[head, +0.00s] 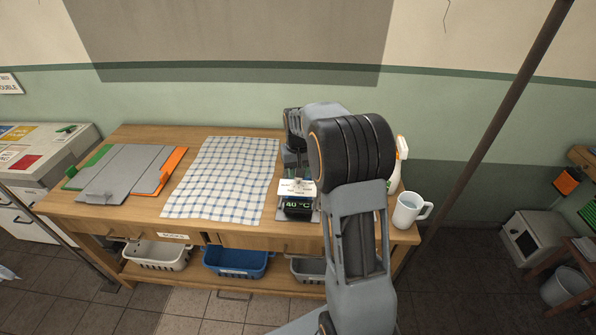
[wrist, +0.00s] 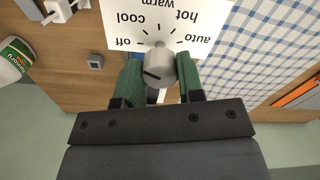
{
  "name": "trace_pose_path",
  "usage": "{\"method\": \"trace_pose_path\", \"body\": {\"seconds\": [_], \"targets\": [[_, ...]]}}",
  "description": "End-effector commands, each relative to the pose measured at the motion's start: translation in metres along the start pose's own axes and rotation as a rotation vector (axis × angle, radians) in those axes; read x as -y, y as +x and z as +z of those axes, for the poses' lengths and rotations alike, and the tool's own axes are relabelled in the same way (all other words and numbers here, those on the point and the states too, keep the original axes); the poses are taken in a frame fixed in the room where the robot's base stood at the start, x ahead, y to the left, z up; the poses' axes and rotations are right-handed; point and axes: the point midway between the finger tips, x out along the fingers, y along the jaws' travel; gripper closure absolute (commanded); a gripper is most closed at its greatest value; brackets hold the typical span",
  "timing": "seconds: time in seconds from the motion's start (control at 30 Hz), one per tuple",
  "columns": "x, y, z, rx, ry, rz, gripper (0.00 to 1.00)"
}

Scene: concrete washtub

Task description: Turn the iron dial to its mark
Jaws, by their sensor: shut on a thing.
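The iron dial is a round grey knob (wrist: 159,66) in the wrist view. It stands in front of a white card (wrist: 190,22) printed off, cool, warm, hot and auto, seen upside down, with tick marks around the knob. A dark line shows on the knob's near face; I cannot tell which word it points to. My gripper (wrist: 160,80) is shut on the knob, with one green finger on each side.
The wooden bench (head: 140,208) holds a checked cloth (head: 225,175), a grey board (head: 125,170), a spray bottle (head: 399,165) and a white mug (head: 408,210). The bottle and mug stand close to the right of my arm. A small grey block (wrist: 95,61) lies near the card.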

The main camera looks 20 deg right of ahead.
Motion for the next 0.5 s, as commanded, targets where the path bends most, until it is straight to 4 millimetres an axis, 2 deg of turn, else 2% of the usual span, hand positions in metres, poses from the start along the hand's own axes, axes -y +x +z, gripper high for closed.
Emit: {"method": "trace_pose_path", "body": {"seconds": [0.2,0.5], "targets": [[0.0000,-0.0009,-0.0006,-0.003,-0.187,0.000,0.89],[0.0000,-0.0010,-0.0006,-0.003,-0.378,0.001,0.89]]}}
